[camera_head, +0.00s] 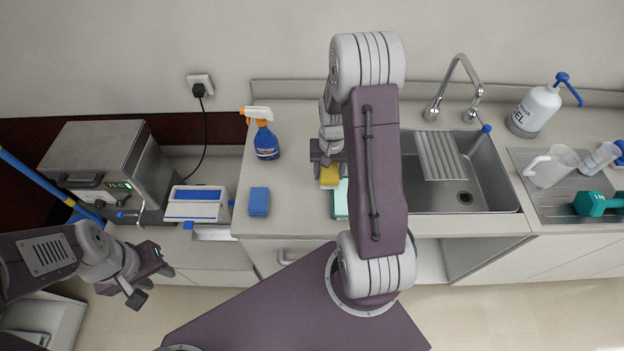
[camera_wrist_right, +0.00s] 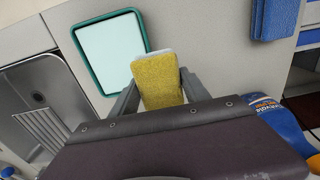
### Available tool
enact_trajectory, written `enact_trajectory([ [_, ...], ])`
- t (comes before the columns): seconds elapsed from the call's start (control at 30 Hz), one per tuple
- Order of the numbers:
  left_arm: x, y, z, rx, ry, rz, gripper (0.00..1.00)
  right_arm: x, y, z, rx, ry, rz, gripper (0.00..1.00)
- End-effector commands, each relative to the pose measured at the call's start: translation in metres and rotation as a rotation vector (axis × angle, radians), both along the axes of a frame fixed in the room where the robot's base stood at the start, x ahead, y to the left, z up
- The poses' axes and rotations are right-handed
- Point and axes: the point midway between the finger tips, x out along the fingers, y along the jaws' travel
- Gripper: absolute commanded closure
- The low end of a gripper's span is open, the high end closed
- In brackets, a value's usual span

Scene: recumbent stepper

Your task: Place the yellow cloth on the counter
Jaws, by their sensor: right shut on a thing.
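The yellow cloth (camera_head: 329,176) is a small yellow block, with a pale edge showing in the right wrist view (camera_wrist_right: 158,82). My right gripper (camera_head: 328,160) is shut on it, with one finger on each side in the wrist view. It is over the counter (camera_head: 292,180), beside a green-rimmed tray with a pale floor (camera_wrist_right: 112,48). I cannot tell whether the cloth touches the counter. In the head view my right arm hides most of the tray (camera_head: 341,203). My left gripper (camera_head: 152,284) is open and empty at the lower left, in front of the counter.
A blue sponge (camera_head: 259,202) and a blue spray bottle (camera_head: 266,142) stand left of the cloth. The sink (camera_head: 484,185) is to the right, with a drying area holding a pitcher (camera_head: 550,165). A steel appliance (camera_head: 105,165) stands at the left. Counter between sponge and cloth is clear.

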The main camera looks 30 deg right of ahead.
Motion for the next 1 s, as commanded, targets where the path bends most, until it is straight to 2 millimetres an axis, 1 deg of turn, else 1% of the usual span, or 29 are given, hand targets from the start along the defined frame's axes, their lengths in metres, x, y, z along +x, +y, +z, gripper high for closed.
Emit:
enact_trajectory([
  [0.03, 0.0, 0.0, 0.006, 0.0, 0.0, 0.0, 0.64, 0.007, 0.012, -0.005, 0.002, 0.005, 0.007, 0.84],
  [0.1, 0.0, 0.0, 0.009, 0.0, -0.001, 0.0, 0.64, 0.015, 0.025, -0.015, 0.001, 0.003, 0.006, 0.84],
  [0.2, 0.0, 0.0, 0.012, 0.0, -0.001, 0.0, 0.64, 0.024, 0.035, -0.024, 0.001, 0.001, 0.002, 0.84],
  [0.27, 0.0, 0.0, 0.012, 0.0, -0.001, 0.0, 0.64, 0.026, 0.039, -0.027, 0.0, 0.0, 0.002, 0.84],
  [0.4, 0.0, 0.0, 0.012, 0.0, 0.0, 0.0, 0.64, 0.027, 0.04, -0.031, 0.001, 0.001, -0.001, 0.84],
  [0.53, 0.0, 0.0, 0.02, 0.0, -0.001, 0.0, 0.64, 0.026, 0.04, -0.053, 0.001, 0.005, -0.001, 0.84],
  [0.63, 0.0, 0.0, 0.022, 0.0, -0.001, 0.0, 0.64, 0.026, 0.04, -0.066, 0.001, 0.003, -0.001, 0.84],
  [0.87, 0.0, 0.0, 0.021, 0.0, -0.001, 0.0, 0.64, 0.027, 0.039, -0.069, -0.001, -0.001, -0.001, 0.84],
  [1.0, 0.0, 0.0, 0.017, 0.0, 0.0, 0.0, 0.64, 0.027, 0.039, -0.073, -0.001, -0.001, -0.001, 0.84],
])
